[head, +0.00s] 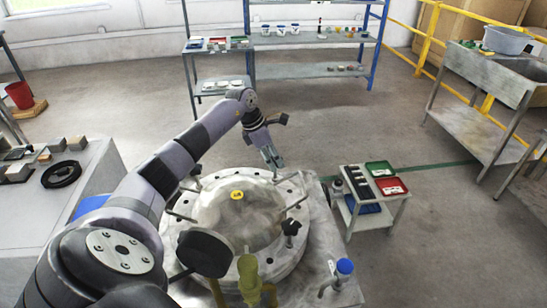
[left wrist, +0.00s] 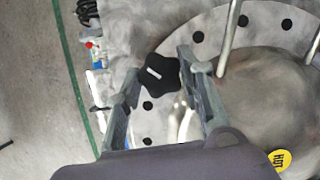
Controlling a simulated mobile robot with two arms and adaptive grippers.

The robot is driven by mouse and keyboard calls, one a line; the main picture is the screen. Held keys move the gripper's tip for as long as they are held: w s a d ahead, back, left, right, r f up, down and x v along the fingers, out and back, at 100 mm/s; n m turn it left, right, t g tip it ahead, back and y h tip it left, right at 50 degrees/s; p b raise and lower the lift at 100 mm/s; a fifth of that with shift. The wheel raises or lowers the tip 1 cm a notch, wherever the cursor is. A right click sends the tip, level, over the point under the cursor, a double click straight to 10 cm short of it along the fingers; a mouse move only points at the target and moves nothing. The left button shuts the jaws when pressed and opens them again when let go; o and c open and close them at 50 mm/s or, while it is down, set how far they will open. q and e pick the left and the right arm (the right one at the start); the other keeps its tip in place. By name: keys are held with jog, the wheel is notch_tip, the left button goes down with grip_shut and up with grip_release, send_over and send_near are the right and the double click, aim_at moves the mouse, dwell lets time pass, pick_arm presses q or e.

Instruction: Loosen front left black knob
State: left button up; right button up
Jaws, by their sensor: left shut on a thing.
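A black star-shaped knob (left wrist: 163,73) shows in the left wrist view at the rim of the round metal plate. My left gripper (left wrist: 158,65) has one finger on each side of it and is shut on it. In the head view my left gripper (head: 271,158) reaches down to the far right rim of the round plate (head: 294,258), and the held knob is hard to make out there. My right gripper is not in view.
The plate carries a domed lid with a yellow sticker (head: 237,195) and metal rods. A black round disc (head: 205,252) and yellow valve (head: 249,275) rise at the near side. A small cart (head: 356,222) with coloured trays stands to the right. Open floor lies behind.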

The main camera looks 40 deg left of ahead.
pick_arm(q)
jog(key=n, duration=0.2)
jog(key=n+y+p, duration=0.1)
jog(key=n, duration=0.1)
jog(key=shift+d+r+n+t+y, duration=0.1)
jog(key=shift+n+t+y, duration=0.2)
jog(key=n+y, duration=0.1)
jog(key=n, duration=0.2)
jog(key=shift+d+n, duration=0.1)
jog(key=shift+n, duration=0.2)
jog(key=n+y+b, duration=0.1)
jog(key=n+y, duration=0.1)
jog(key=n, duration=0.2)
jog(key=shift+w+d+n, duration=0.1)
jog(key=shift+d+n, duration=0.05)
jog(key=shift+n, duration=0.15)
jog(key=shift+n+g+y+b, duration=0.35)
jog(key=shift+n+y, duration=0.05)
jog(key=shift+n, duration=0.75)
jog(key=shift+n+g+y+b, duration=0.3)
jog(key=shift+n+g+y, duration=0.1)
jog(key=shift+n, duration=0.75)
jog(key=o, duration=1.2)
